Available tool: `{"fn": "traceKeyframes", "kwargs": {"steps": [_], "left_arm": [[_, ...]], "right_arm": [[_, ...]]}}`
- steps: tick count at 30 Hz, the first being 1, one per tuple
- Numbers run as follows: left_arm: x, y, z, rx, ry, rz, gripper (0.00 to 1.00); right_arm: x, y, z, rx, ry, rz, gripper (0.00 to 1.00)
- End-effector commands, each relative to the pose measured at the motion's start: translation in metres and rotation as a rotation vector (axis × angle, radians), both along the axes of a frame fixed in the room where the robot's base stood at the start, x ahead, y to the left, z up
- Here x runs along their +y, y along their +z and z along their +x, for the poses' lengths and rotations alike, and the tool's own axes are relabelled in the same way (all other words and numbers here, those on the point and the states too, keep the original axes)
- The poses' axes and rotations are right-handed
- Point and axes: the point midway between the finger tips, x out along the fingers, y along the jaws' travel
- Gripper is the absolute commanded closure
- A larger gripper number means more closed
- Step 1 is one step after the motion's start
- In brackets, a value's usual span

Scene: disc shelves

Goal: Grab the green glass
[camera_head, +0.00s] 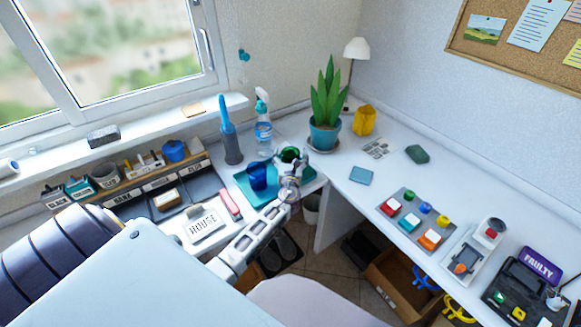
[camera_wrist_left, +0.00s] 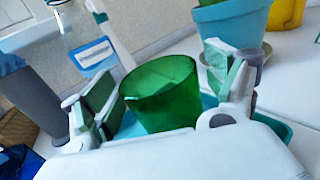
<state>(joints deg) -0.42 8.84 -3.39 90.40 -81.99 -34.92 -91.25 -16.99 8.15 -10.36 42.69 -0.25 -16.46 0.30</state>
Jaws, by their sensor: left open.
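The green glass (camera_head: 290,154) stands on a teal tray (camera_head: 242,186) at the corner of the desk, partly hidden by my left gripper in the head view. In the left wrist view the green glass (camera_wrist_left: 162,92) stands between the two fingers of my left gripper (camera_wrist_left: 165,95). The fingers are open, with one on each side of the glass. In the head view my left gripper (camera_head: 289,170) is right at the glass. A blue glass (camera_head: 257,176) stands on the tray just left of it. My right gripper is not in view.
Behind the tray stand a spray bottle (camera_head: 263,110), a water bottle (camera_head: 264,139) and a plant in a blue pot (camera_head: 323,135). A blue duster (camera_head: 228,130) stands to the left. The desk to the right holds coloured buttons (camera_head: 409,220).

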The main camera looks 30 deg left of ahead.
Motion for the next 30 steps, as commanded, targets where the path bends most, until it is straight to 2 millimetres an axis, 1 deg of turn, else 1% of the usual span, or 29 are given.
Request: {"fn": "traceKeyframes", "kwargs": {"steps": [4, 18, 30], "left_arm": [[0.0031, 0.0004, 0.0051, -0.001, 0.000, 0.000, 0.13], [0.0033, 0.0001, 0.0052, 0.000, 0.000, 0.000, 0.13], [0.0031, 0.0000, 0.0051, 0.000, 0.000, 0.000, 0.65]], "right_arm": [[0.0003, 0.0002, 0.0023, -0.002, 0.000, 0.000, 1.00], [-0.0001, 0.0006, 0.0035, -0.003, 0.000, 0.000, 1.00], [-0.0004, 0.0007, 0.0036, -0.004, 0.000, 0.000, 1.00]]}}
